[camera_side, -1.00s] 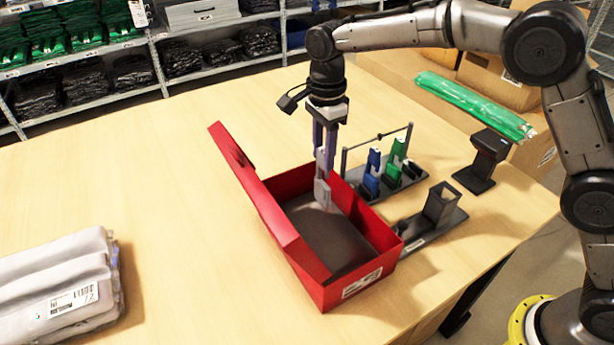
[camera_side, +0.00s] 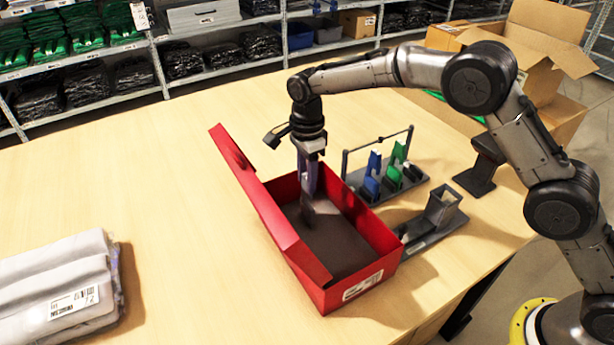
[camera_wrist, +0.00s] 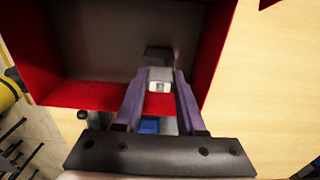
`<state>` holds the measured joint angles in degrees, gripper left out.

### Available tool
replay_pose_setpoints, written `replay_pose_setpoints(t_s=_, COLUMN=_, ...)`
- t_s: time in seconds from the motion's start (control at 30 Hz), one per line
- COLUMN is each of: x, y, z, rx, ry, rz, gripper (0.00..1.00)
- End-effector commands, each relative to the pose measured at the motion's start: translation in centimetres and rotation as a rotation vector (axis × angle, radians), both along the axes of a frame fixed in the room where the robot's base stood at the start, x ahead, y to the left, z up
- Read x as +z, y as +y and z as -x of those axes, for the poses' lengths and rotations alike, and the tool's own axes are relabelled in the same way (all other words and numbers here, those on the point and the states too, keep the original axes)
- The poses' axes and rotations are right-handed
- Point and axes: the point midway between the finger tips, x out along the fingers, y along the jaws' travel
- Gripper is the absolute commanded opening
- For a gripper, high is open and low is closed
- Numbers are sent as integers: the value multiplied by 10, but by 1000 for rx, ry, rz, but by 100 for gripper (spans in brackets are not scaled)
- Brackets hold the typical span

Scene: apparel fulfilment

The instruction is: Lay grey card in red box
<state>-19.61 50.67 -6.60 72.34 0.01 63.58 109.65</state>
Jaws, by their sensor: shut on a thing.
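The red box (camera_side: 277,235) stands open on the table, its lid raised along the left side. A dark grey floor or lining (camera_side: 335,248) shows inside; the red box also shows in the wrist view (camera_wrist: 215,60). My gripper (camera_side: 309,192) points down inside the box, near its back end. In the wrist view my gripper (camera_wrist: 160,82) is shut on the grey card (camera_wrist: 160,74), a small pale piece between the fingertips. The card's lower end is in shadow close to the box floor; I cannot tell whether it touches.
A rack with a blue card (camera_side: 372,175) and a green card (camera_side: 396,163) stands right of the box. A grey holder (camera_side: 442,205) on a tray and a dark stand (camera_side: 482,165) are further right. Bagged grey garments (camera_side: 60,280) lie at left. The table between is clear.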

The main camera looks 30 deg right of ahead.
Motion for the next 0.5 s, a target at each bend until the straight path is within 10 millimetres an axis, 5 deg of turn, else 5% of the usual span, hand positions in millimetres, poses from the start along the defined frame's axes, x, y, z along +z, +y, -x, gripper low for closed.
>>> replay_pose_setpoints(t_s=0.13, x=-3, y=0, z=0, rx=0, ry=0, rz=0, gripper=0)
replay_pose_setpoints(t_s=0.17, x=-3, y=0, z=0, rx=0, ry=0, rz=0, gripper=43)
replay_pose_setpoints(t_s=0.3, x=-3, y=0, z=0, rx=0, ry=0, rz=0, gripper=68)
replay_pose_setpoints(t_s=0.5, x=-3, y=0, z=0, rx=0, ry=0, rz=0, gripper=69)
